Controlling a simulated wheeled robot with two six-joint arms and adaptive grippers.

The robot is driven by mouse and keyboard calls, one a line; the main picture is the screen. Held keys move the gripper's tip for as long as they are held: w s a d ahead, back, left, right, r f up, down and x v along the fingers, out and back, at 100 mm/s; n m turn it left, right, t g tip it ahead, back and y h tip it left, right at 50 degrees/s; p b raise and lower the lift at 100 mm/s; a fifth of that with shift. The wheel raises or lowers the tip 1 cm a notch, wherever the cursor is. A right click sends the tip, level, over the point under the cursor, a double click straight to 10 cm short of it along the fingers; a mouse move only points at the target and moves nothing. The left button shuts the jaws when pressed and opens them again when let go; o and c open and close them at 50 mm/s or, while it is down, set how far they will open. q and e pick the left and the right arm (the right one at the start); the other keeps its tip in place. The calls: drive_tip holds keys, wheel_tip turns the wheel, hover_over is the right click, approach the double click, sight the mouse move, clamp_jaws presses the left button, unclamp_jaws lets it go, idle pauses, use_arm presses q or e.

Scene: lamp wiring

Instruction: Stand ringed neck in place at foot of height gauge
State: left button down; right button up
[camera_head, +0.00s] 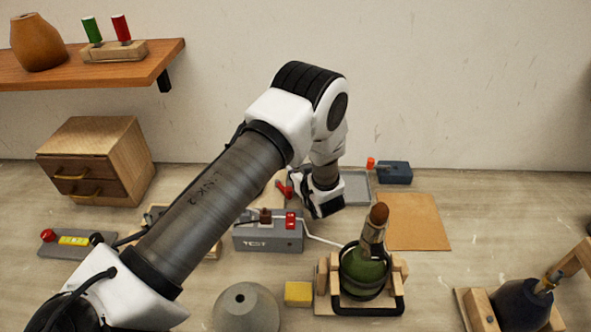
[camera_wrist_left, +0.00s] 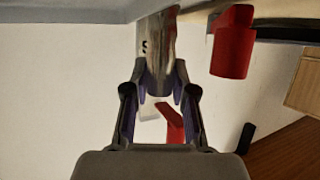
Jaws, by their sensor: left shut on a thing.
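My left gripper (camera_wrist_left: 162,75) is shut on a shiny metallic neck (camera_wrist_left: 158,50), which sits between its two fingers in the left wrist view. Rings on the neck are not clear. In the head view my left wrist reaches down beside a grey tray, and its fingers and the neck are hidden. A red part (camera_wrist_left: 232,42) stands right of the neck in the wrist view, and a smaller red part (camera_wrist_left: 172,122) shows between the fingers. A red piece (camera_head: 285,189) shows left of my wrist in the head view. I cannot tell which part is the height gauge's foot. My right gripper is out of view.
A grey TEST box (camera_head: 268,238) stands in front of my wrist.

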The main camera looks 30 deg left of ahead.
sight(296, 171)
use_arm(q)
drive_tip(key=c, duration=1.4)
unclamp_jaws()
drive_tip(key=shift+a+f, duration=0.15)
drive_tip(key=shift+f, duration=0.1)
drive_tip(key=o, duration=0.4)
drive_tip(key=shift+s+a, duration=0.1)
drive_tip(key=shift+a, duration=0.25)
drive_tip(key=shift+o, duration=0.2)
drive_tip(key=shift+a+f, duration=0.1)
drive_tip(key=shift+a, duration=0.1)
drive_tip(key=shift+d, duration=0.2)
drive_tip(key=v, duration=0.2)
drive_tip(key=b+v, duration=0.1)
drive_tip(key=v, duration=0.5)
drive_tip(key=shift+r+b, duration=0.35)
drive_tip(key=shift+a, duration=0.1)
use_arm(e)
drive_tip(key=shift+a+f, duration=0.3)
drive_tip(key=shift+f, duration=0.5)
use_arm(q)
drive_tip(key=shift+a, duration=0.1)
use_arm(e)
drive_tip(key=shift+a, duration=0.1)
